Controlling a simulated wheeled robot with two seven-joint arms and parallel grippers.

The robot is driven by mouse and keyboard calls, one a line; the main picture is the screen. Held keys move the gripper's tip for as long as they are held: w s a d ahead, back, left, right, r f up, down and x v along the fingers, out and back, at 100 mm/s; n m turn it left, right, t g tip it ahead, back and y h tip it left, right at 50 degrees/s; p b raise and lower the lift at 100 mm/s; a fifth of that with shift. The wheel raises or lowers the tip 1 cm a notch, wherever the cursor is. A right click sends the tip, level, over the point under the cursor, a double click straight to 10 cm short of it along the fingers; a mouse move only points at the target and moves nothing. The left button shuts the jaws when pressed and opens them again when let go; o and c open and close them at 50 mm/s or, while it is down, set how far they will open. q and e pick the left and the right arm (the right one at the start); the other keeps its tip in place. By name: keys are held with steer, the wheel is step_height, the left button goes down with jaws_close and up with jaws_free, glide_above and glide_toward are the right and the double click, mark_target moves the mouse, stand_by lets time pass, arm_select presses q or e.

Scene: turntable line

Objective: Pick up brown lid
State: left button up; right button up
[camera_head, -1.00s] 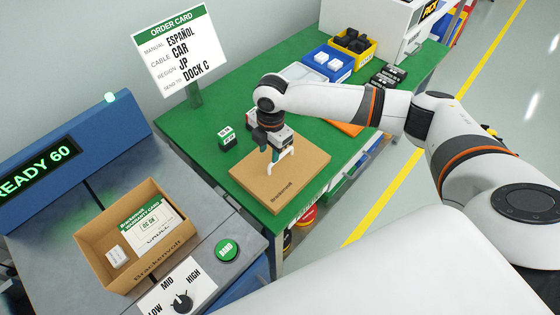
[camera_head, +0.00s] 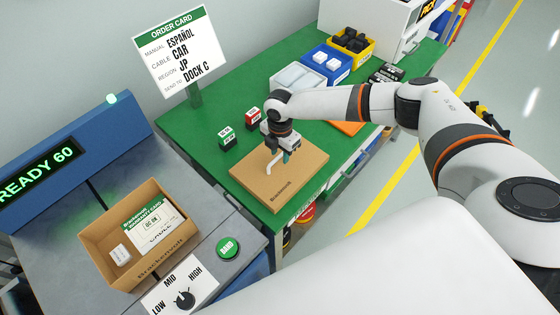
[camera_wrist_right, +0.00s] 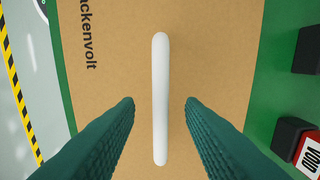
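The brown lid (camera_head: 308,168) lies flat on the green table. It is a cardboard-coloured square with dark lettering and a white bar handle (camera_wrist_right: 160,90) on top. My right gripper (camera_head: 279,160) is over the lid at the handle. In the right wrist view its two green fingers stand open, one on each side of the handle, with a gap to it on both sides. How far the fingertips are above the lid is hard to tell. My left gripper is not in view.
An open cardboard box (camera_head: 160,263) with a card and a small white item stands at the lower left. Small green (camera_head: 228,140) and red (camera_head: 253,115) blocks stand behind the lid. Blue (camera_head: 330,60) and yellow (camera_head: 353,45) bins are at the back. An order card (camera_head: 176,50) stands behind.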

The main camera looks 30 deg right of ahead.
mark_target(280, 161)
steer(key=shift+f, duration=1.3)
jaws_close()
steer(key=shift+r, duration=0.15)
